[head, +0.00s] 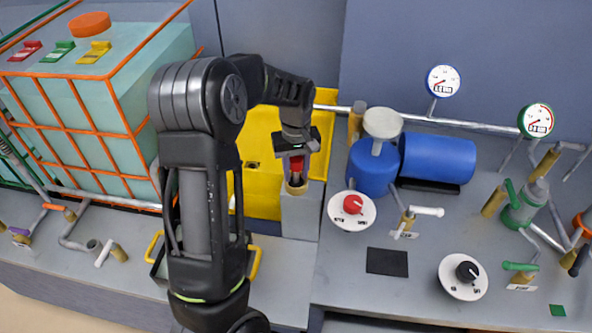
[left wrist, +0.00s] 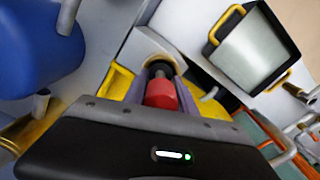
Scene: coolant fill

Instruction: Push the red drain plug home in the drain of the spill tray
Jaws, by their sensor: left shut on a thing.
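The red drain plug (head: 297,165) is held pointing down in my left gripper (head: 297,152), whose fingers are shut on it. In the left wrist view the red plug (left wrist: 161,94) shows between the fingers, with a dark tip ahead of it. The tip is at the mouth of a brass-coloured drain ring (head: 296,187) on a grey block (head: 300,215). The red body stands outside the ring; how deep the tip sits I cannot tell. The yellow spill tray (head: 262,195) is behind and beside the block, partly hidden by my left arm. My right gripper is not in view.
A blue pump (head: 373,172) with a blue motor (head: 438,158) stands right of the drain. A red-knob dial (head: 352,208) is close to the block. A caged tank (head: 100,110) is at left. A yellow-handled bin (left wrist: 245,48) shows in the left wrist view.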

